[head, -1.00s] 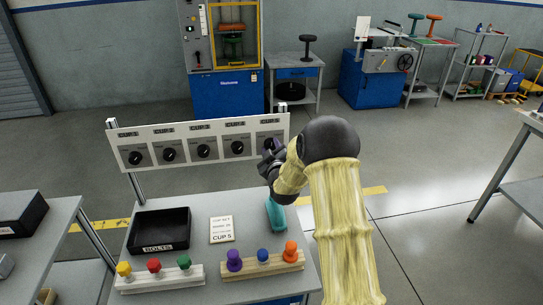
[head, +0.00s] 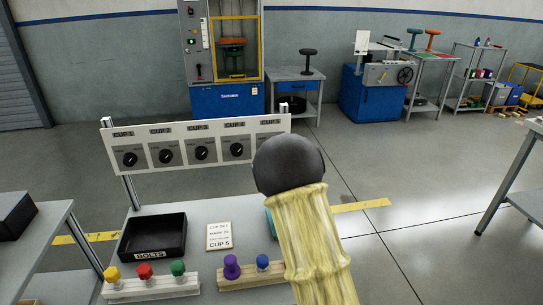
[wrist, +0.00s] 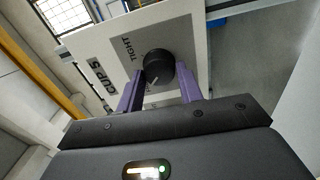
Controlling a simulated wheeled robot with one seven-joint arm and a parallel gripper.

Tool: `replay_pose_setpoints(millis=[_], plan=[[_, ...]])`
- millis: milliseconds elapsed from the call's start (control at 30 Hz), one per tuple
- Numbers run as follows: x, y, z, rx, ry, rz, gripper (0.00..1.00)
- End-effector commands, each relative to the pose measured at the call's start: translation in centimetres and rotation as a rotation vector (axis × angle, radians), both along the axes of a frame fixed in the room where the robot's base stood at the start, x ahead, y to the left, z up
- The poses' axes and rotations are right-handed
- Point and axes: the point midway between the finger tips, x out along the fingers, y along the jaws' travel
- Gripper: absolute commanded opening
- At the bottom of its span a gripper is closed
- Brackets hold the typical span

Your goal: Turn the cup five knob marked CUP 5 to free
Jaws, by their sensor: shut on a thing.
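The CUP 5 knob (wrist: 160,68) is round and black, on a grey plate on the white panel. In the wrist view it sits between the two purple fingers of my gripper (wrist: 160,77), which is shut on it. A white pointer line shows on the knob's lower part in the picture, turned away from the word TIGHT (wrist: 127,47) at its upper left. The free marking is not readable. The CUP 5 label (wrist: 103,77) is left of the knob. In the head view my arm hides this knob and my gripper.
The panel (head: 215,127) carries several similar knobs left of my arm, such as the fourth (head: 236,150). Below are a black BOLTS tray (head: 154,257), a card (head: 219,237) and wooden racks of coloured pegs (head: 150,290).

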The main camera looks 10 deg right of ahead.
Motion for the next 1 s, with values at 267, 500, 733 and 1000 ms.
replay_pose_setpoints(millis=[267,500,733,1000], plan=[[-0.02,0.25,-0.17,-0.054,0.003,0.005,0.13],[-0.02,0.24,-0.17,-0.056,0.003,0.005,0.13],[-0.02,0.19,-0.15,-0.055,0.003,0.003,0.57],[-0.05,0.08,-0.08,-0.054,0.001,0.002,0.57]])
